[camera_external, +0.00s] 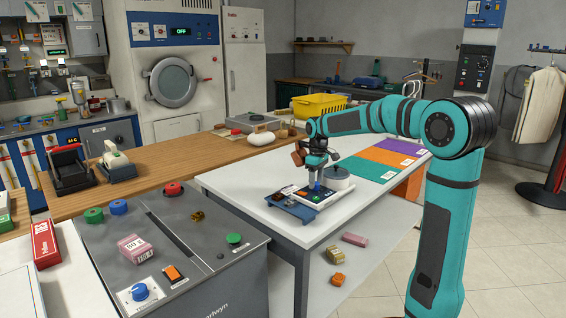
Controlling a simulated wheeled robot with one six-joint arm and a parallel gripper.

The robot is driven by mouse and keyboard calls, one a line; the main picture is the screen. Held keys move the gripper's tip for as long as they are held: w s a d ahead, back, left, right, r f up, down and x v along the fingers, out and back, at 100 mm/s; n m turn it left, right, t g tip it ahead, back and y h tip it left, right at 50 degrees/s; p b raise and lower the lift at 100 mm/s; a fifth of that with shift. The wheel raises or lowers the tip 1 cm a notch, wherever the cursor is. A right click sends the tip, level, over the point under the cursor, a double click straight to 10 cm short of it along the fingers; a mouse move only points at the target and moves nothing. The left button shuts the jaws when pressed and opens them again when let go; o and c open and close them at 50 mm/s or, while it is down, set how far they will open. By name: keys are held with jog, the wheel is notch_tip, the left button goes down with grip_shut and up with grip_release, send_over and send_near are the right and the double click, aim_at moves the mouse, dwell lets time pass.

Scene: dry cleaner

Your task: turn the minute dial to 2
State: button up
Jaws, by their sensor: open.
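A blue dial knob (140,292) sits on a white scale plate at the front left of the grey machine top (190,262). It is likely the minute dial. Its scale marks and setting are too small to read. My gripper (316,172) is far from this knob, to the upper right, pointing down over a blue-based device (292,207) on the white table. It is open. A small blue upright part (318,188) stands just below the fingers; I cannot tell whether they touch it.
The machine top also bears an orange switch (174,275), a pink box (134,248), and green (234,239), blue and red knobs. A yellow basket (318,105) is behind. The white table (262,180) has bare room at left.

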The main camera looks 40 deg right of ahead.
jog(key=shift+f, duration=0.25)
jog(key=c, duration=1)
jog(key=shift+o, duration=0.2)
jog(key=m, duration=0.5)
jog(key=shift+m, duration=2.3)
